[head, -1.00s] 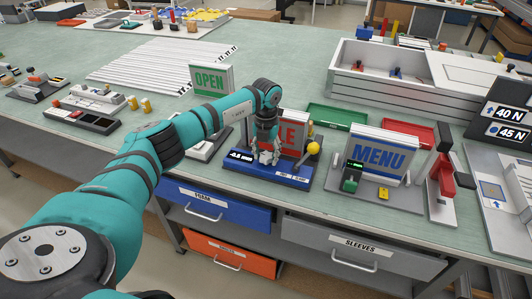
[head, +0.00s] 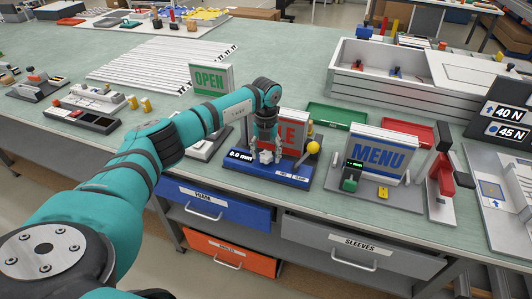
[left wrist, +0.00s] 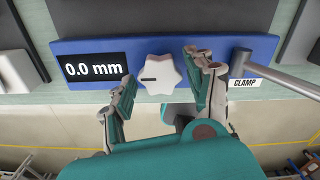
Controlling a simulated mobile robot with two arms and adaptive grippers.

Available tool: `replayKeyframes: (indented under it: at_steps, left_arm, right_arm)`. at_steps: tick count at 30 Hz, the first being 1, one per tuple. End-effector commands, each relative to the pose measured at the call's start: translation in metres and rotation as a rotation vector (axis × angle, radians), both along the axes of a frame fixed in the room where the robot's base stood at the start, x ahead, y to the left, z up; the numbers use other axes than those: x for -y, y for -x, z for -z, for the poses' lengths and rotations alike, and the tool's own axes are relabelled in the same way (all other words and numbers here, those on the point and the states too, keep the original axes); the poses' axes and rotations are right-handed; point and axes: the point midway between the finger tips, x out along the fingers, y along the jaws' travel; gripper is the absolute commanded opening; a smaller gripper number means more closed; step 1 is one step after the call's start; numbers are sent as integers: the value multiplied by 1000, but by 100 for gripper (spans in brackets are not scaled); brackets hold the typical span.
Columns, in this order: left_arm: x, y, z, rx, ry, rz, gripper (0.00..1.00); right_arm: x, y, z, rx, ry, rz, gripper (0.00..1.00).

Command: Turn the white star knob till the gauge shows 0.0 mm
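The white star knob (left wrist: 163,75) sits on the front of a blue base (head: 287,179), with a dark pointer mark toward its left. The gauge (left wrist: 93,67) beside it reads 0.0 mm; the same reading shows in the head view (head: 240,156). My left gripper (left wrist: 159,66) is open, with one finger on each side of the knob. A small gap shows at the left finger; whether the right finger touches is hard to tell. My right gripper is not in view.
A clamp lever (left wrist: 270,72) with a yellow ball (head: 313,147) stands right of the knob, close to my right-hand finger. An OPEN sign (head: 209,79) stands behind my arm, and a MENU sign (head: 379,155) stands to the right. The bench edge is just in front.

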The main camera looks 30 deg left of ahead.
Motion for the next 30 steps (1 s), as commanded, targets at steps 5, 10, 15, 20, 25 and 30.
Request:
replayKeyframes:
  at_steps: [5, 10, 15, 20, 25, 30]
  left_arm:
    - [0, 1, 1, -2, 0, 1, 68]
    - [0, 1, 1, -2, 0, 1, 68]
    - [0, 0, -14, 0, 0, 1, 68]
    - [0, 0, -47, 2, 0, 2, 68]
    - [0, 0, -83, 1, 0, 1, 68]
    - [0, 0, -108, 0, 0, 0, 68]
  right_arm:
    - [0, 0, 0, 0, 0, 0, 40]
    - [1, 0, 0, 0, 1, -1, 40]
    - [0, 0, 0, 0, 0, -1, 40]
    - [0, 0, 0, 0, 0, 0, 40]
    - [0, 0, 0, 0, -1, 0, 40]
    - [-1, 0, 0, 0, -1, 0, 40]
